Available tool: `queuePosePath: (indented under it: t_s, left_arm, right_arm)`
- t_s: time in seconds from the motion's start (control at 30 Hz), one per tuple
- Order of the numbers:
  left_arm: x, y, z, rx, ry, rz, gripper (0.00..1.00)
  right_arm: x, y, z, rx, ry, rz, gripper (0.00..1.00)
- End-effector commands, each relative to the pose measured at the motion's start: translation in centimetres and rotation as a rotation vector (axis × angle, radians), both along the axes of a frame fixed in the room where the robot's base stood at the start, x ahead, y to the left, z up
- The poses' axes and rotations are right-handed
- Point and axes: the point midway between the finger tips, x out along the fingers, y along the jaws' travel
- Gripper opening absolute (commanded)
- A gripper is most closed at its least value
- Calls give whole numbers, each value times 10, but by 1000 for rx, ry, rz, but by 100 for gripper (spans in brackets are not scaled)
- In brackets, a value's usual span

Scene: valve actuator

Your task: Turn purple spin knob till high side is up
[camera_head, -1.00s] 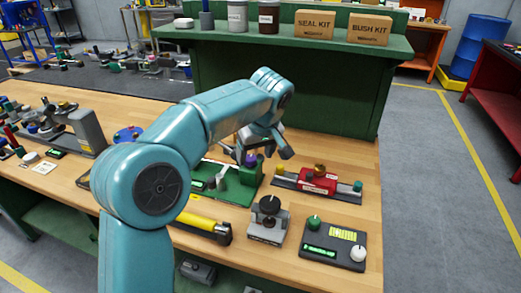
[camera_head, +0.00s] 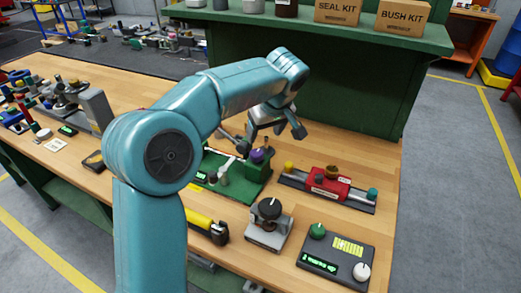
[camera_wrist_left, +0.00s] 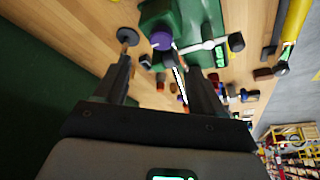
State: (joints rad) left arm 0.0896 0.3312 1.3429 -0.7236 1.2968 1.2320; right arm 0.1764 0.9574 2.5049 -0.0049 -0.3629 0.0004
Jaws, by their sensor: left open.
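The purple spin knob (camera_head: 257,156) sits on top of a green block on the green valve unit (camera_head: 254,190) on the bench. It also shows in the left wrist view (camera_wrist_left: 161,40), near the top and beyond the fingertips. Its high side cannot be made out. My left gripper (camera_head: 272,136) is open and empty, above and slightly behind the knob in the head view. In the wrist view its two fingers (camera_wrist_left: 152,62) are spread, with the knob ahead of them and not touched. My right gripper is not in view.
A red valve unit (camera_head: 330,184) stands right of the green one. In front are a grey block with a black knob (camera_head: 269,210), a yellow-black cylinder (camera_head: 206,225) and a dark control panel (camera_head: 337,258). A green cabinet (camera_head: 330,80) rises behind.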

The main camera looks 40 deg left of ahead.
Motion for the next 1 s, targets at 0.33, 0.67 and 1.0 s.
queuePosePath:
  t_s: [0.33, 0.67, 1.0]
  left_arm:
    - [11, 27, -73, -1, 4, 2, 69]
    - [18, 37, -98, 0, 0, -1, 69]
    - [19, 37, -99, 0, 0, -1, 30]
  right_arm:
    - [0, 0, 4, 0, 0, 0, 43]
    - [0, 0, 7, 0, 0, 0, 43]
    - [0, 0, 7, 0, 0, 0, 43]
